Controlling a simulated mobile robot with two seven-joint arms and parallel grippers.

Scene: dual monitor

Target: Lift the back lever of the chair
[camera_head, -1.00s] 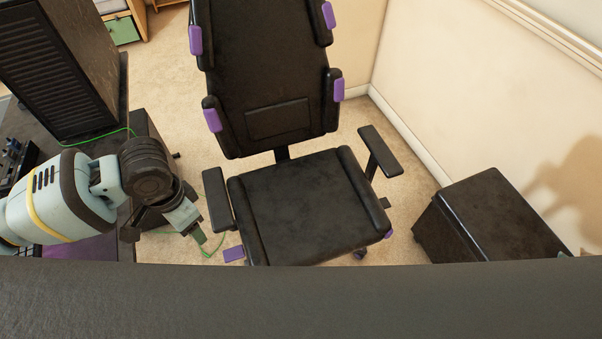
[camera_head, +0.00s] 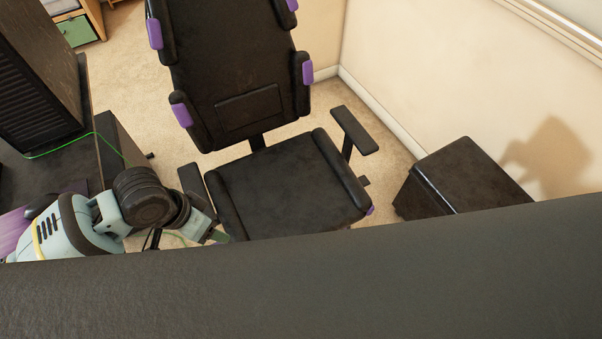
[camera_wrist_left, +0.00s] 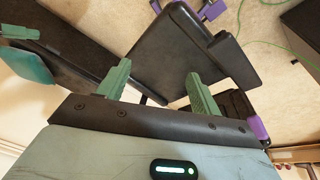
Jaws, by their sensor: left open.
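The black chair with purple pads stands in the middle of the head view, with its backrest (camera_head: 237,62) at the top and its seat (camera_head: 290,188) below. Its left armrest (camera_head: 195,184) is close to my left gripper (camera_head: 218,238), which is low beside the seat's left side. In the left wrist view, my gripper's green fingers (camera_wrist_left: 158,74) are apart and nothing is held between them. Dark chair parts (camera_wrist_left: 180,45) show beyond the fingers. I cannot make out the back lever for certain.
A wide dark surface (camera_head: 300,285) hides the bottom of the head view. A black box-like unit (camera_head: 465,180) stands right of the chair near the wall. A dark tower (camera_head: 35,75) stands on a desk at left. A green cable (camera_head: 60,149) trails there.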

